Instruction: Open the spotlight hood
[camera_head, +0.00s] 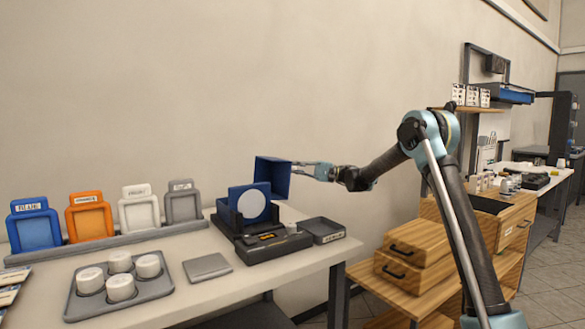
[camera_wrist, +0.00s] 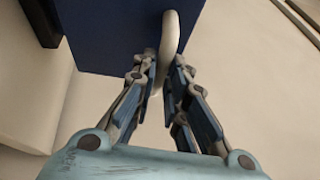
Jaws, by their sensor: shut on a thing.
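The spotlight hood (camera_head: 273,176) is a dark blue box-like cover, tilted up above a dark base (camera_head: 233,222). A blue piece with a white round disc (camera_head: 251,204) stands in front of it on the base. My gripper (camera_head: 305,170) is at the hood's right side. In the wrist view, the gripper (camera_wrist: 165,75) is shut on a pale curved handle (camera_wrist: 170,35) on the blue hood (camera_wrist: 110,30).
A black case (camera_head: 272,247) and a shallow dark tray (camera_head: 322,231) lie near the base. A grey plate (camera_head: 207,267) and a tray with white cups (camera_head: 155,293) are to the left. Coloured frames (camera_head: 85,215) stand behind. Wooden drawers (camera_head: 415,255) are at right.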

